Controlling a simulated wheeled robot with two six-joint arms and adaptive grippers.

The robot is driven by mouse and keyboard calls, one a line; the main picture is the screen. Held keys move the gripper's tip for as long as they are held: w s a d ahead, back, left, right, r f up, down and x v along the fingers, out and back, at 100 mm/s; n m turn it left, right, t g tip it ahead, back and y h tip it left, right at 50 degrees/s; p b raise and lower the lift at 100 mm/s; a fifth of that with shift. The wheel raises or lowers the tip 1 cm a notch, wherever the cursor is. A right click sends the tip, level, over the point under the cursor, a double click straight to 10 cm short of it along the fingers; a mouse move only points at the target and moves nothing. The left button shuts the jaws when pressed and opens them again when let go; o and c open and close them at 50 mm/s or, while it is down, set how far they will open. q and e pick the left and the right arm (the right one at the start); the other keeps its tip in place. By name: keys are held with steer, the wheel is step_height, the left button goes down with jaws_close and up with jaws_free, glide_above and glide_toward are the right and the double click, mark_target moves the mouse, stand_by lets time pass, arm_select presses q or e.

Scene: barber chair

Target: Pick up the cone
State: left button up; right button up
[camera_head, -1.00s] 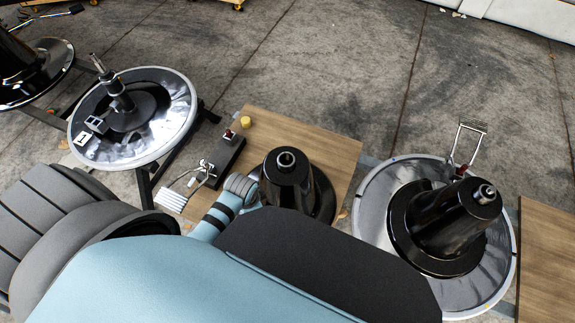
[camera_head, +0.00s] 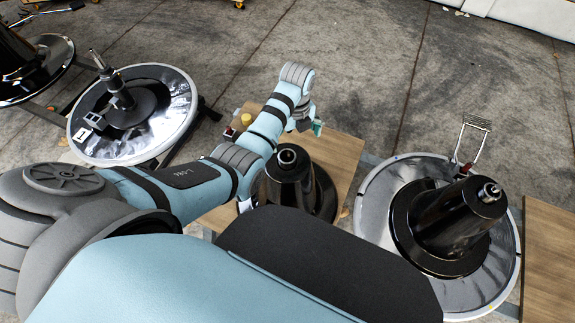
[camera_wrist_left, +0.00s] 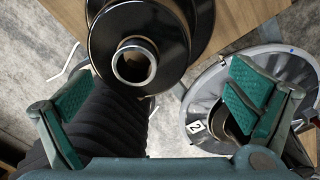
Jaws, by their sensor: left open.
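A glossy black cone (camera_head: 289,187) with a wide round base and a hollow top stands upright on a wooden board (camera_head: 340,160) in the middle. In the left wrist view the cone (camera_wrist_left: 125,32) shows at the top, its open top end facing the camera. My left gripper (camera_head: 314,125) is beyond and above the cone in the head view, partly hidden by its own wrist. In the left wrist view my left gripper (camera_wrist_left: 160,108) has its two teal fingers wide apart with nothing between them. The cone is apart from the fingers. My right gripper is out of view.
A second black cone (camera_head: 450,220) stands in a silver dish (camera_head: 378,235) at the right. Another silver dish (camera_head: 170,95) with a post stands at the left. A small yellow object (camera_head: 246,119) is behind my arm. A second wooden board (camera_head: 550,260) is far right.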

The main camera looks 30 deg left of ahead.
mark_target(293, 154)
arm_select(q)
steer(key=f, duration=0.2)
steer(key=f+b, duration=0.1)
steer(key=f, duration=0.2)
steer(key=f+b, duration=0.1)
steer(key=f, duration=0.1)
steer(key=shift+s+f, duration=0.15)
steer(key=shift+s, duration=0.25)
steer(key=shift+c, duration=0.4)
